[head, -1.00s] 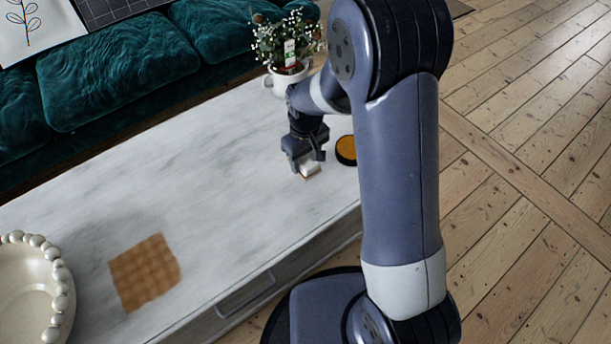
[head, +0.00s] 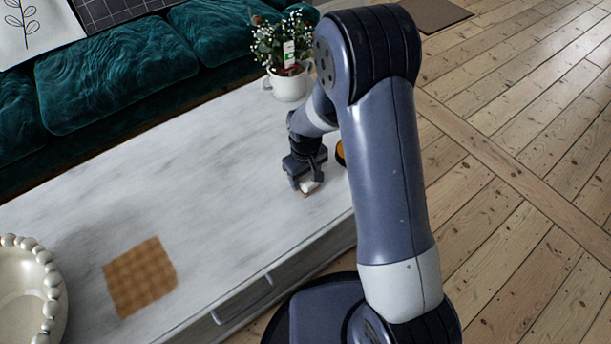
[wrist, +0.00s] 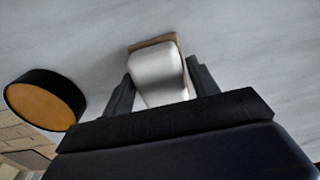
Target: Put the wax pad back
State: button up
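A small white pad with a tan backing (head: 309,187), which I take for the wax pad, is between the fingers of my gripper (head: 305,182), near the front edge of the pale tabletop. In the wrist view the pad (wrist: 158,78) lies between the two dark fingers (wrist: 160,90), which appear to press on its sides. I cannot tell whether it touches the tabletop. A round black tin with orange content (wrist: 45,100) is left of the pad in the wrist view. In the head view the tin (head: 340,152) is mostly hidden behind my arm.
A brown checked square mat (head: 139,277) lies on the table (head: 190,185), with clear tabletop between it and my gripper. A beaded cream bowl (head: 50,290) is at the left. A white mug with flowers (head: 288,83) stands at the far end, near a green sofa (head: 130,65).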

aim_at(306, 176)
jog(key=o, duration=0.3)
jog(key=shift+o, duration=0.2)
notch_tip(306, 176, up, 12)
jog(key=p, duration=0.3)
jog(key=shift+r, duration=0.25)
